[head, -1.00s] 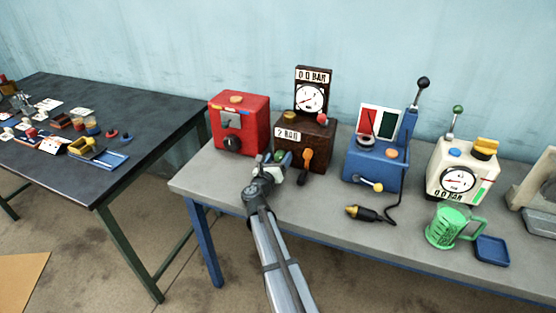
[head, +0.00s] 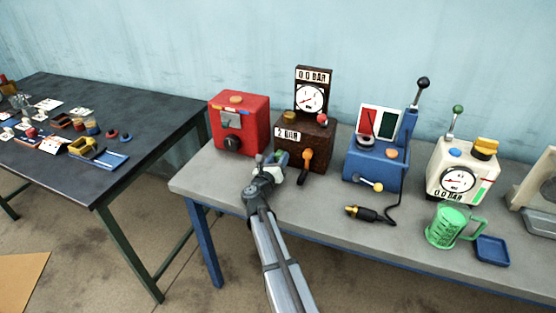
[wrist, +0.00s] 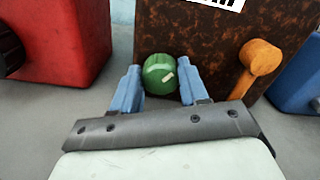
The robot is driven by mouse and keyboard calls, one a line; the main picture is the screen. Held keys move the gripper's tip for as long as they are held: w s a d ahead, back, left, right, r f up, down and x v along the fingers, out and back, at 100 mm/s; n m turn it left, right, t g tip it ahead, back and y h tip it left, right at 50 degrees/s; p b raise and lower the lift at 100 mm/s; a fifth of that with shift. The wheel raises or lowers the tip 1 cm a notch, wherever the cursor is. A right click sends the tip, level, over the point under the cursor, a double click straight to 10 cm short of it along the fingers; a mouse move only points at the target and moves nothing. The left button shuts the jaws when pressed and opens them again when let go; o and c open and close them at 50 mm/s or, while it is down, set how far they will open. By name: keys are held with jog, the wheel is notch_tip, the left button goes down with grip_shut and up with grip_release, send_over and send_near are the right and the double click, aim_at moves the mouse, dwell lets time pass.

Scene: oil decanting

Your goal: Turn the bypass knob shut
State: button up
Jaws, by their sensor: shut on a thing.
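The green round knob (wrist: 159,72), with a short pale mark on its face, is low on the front left of the rusty brown box (head: 318,138). I take it to be the bypass knob. My gripper (wrist: 161,86) has one blue finger on each side of the knob and is shut on it. The pale mark slants up to the right in the wrist view. In the head view, my gripper (head: 278,168) reaches the box's lower left front and mostly hides the knob.
An orange lever (head: 306,160) hangs on the box front, right of my gripper. A red box (head: 240,122) stands close on the left. A blue device (head: 372,160) with a corded plug (head: 368,213) is to the right. The grey table (head: 225,180) is clear at front left.

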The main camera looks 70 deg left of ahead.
jog(key=shift+n, duration=0.3)
jog(key=n, duration=0.3)
jog(key=shift+n, duration=1.8)
jog(key=o, duration=1.1)
jog(key=shift+c, duration=0.2)
jog(key=shift+s, duration=0.1)
jog(key=v, duration=1.3)
jog(key=shift+s+d, duration=0.25)
